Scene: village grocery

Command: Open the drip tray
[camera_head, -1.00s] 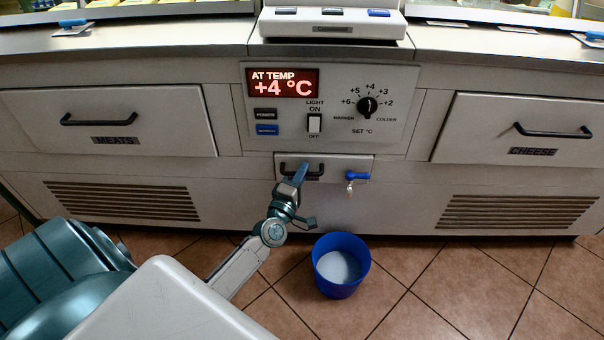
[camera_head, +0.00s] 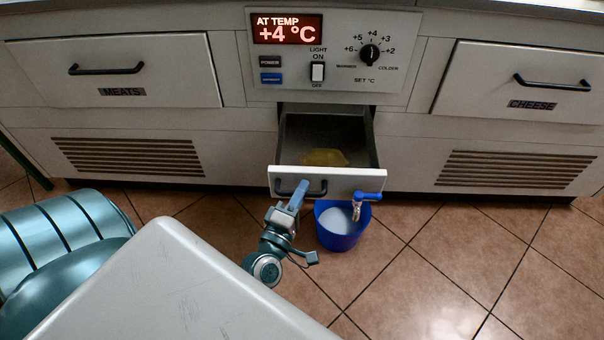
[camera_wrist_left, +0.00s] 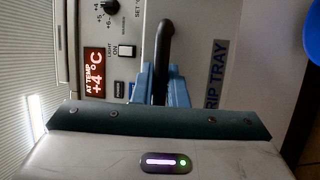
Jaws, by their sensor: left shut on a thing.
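The drip tray (camera_head: 354,183) is a small drawer below the control panel, and it stands pulled out from the cabinet. Its inside is dark, with a yellowish patch (camera_head: 324,157) on the bottom. My left gripper (camera_head: 293,192) is shut on the black drip tray handle (camera_head: 318,188) at the left of the tray front. In the left wrist view the blue fingers (camera_wrist_left: 161,84) sit on both sides of the handle (camera_wrist_left: 164,50), next to the "DRIP TRAY" label (camera_wrist_left: 215,75). A blue-handled tap (camera_head: 369,197) is at the right of the tray front. My right gripper is not in view.
A blue bucket (camera_head: 340,238) with pale contents stands on the tiled floor under the tap. The meats drawer (camera_head: 180,75) and cheese drawer (camera_head: 480,80) are shut on either side. The control panel (camera_head: 410,60) is above. Floor is clear at right.

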